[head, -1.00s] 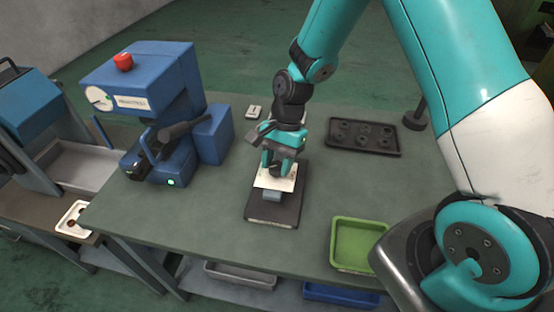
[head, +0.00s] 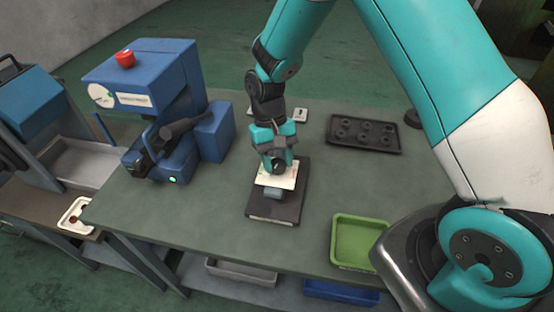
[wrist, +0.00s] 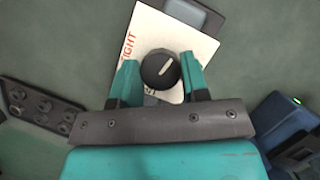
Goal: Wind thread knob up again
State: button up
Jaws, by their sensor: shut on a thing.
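The thread knob (wrist: 161,69) is round and black with a pale pointer line. It sits on a white plate with red lettering (wrist: 196,48), on top of a dark block (head: 272,208) on the bench. In the wrist view my gripper (wrist: 160,72) has its two teal fingers shut on the knob from either side. In the head view my gripper (head: 276,160) comes down from above onto the knob, which shows dark between the fingers. Part of the plate and its lettering are hidden behind the fingers and the gripper body.
A blue machine (head: 150,105) with a red button stands at the left. A black tray with round parts (head: 362,134) lies back right. A green bin (head: 360,242) is at the front right edge. The bench (head: 195,215) between machine and block is clear.

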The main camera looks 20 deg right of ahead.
jog(key=shift+n+h, duration=0.3)
jog(key=shift+n, duration=0.3)
jog(key=shift+w, duration=0.1)
jog(key=o, duration=0.9)
jog(key=b+v, duration=0.3)
jog(key=v, duration=1.4)
jog(key=shift+r, duration=0.3)
jog(key=shift+a, duration=0.1)
